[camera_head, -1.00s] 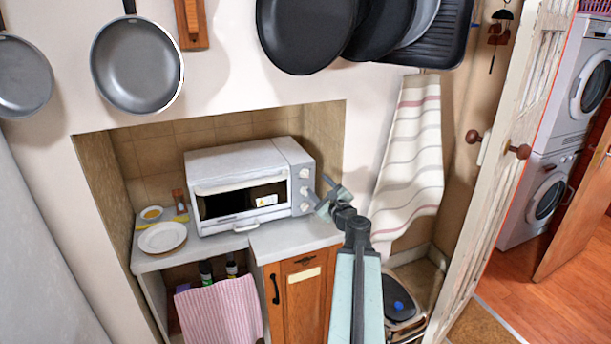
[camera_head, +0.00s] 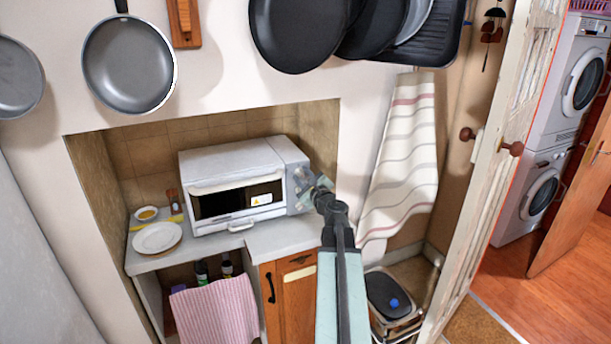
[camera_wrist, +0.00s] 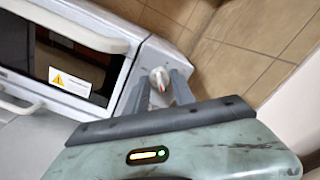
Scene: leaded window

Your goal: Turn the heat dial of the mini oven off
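The white mini oven (camera_head: 232,161) sits on the counter in the alcove, door closed. Its control panel is on the right side of its front, with round dials in a column. My gripper (camera_head: 305,188) is at this panel and hides most of the dials. In the wrist view one white dial (camera_wrist: 159,78) with a small red mark shows between the fingertips of my gripper (camera_wrist: 161,90). The fingers stand apart on either side of this dial, with gaps visible, and are open. I cannot tell from its markings whether it is the heat dial.
The counter (camera_head: 262,237) holds a white plate (camera_head: 157,238) and a small bowl (camera_head: 146,213) left of the oven. The alcove wall is close on the oven's right. A striped towel (camera_head: 401,150) hangs further right, and pans (camera_head: 129,65) hang above.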

